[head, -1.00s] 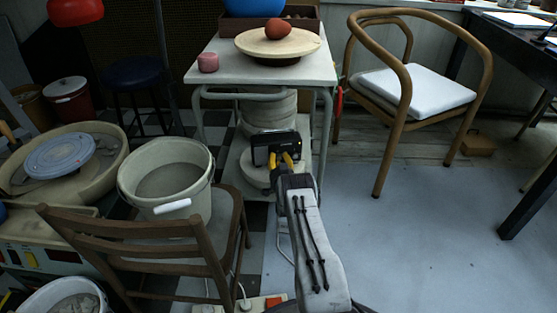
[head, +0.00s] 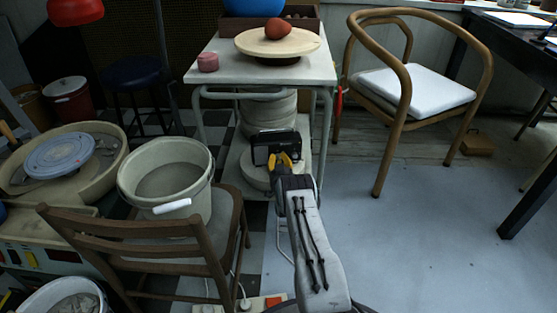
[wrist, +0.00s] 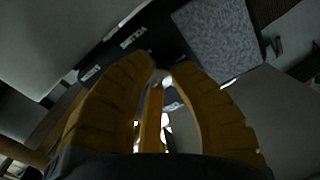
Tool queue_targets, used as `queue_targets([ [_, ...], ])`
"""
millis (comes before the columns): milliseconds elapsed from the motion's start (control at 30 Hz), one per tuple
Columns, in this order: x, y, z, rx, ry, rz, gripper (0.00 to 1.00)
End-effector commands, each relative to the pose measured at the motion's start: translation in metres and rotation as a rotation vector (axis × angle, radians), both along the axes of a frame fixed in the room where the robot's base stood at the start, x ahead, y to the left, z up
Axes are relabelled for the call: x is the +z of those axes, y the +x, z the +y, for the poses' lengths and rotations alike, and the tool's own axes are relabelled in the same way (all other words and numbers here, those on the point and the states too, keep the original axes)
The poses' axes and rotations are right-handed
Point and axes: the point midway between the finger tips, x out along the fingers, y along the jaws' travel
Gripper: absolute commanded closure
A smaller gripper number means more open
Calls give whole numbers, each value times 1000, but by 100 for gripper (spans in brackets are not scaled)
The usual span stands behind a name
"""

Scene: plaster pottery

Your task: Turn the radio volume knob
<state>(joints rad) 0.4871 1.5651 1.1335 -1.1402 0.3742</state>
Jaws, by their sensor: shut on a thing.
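The radio is a black box with a handle (head: 278,140), standing on the lower shelf of the white table. In the wrist view the radio (wrist: 160,38) shows its dark front with upside-down white lettering and a grey speaker grille. My gripper (head: 285,160) is at the radio's front. In the wrist view its yellow fingers (wrist: 165,70) are closed in on the small volume knob, touching the radio's face. The knob itself is mostly hidden between the fingertips, and its angle cannot be read.
The white table (head: 225,72) stands over the radio, its legs on either side. A wooden chair (head: 135,245) and a grey bucket (head: 205,190) are left of my arm. A curved-arm chair (head: 385,130) stands to the right. The blue-grey floor (head: 410,250) at right is clear.

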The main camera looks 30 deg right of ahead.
Motion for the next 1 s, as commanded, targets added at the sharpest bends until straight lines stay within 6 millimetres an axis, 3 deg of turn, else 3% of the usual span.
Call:
queue_targets([
  [500,1,1,0,-12,-427,194,100],
  [1000,1,2,2,-20,-655,303,100],
])
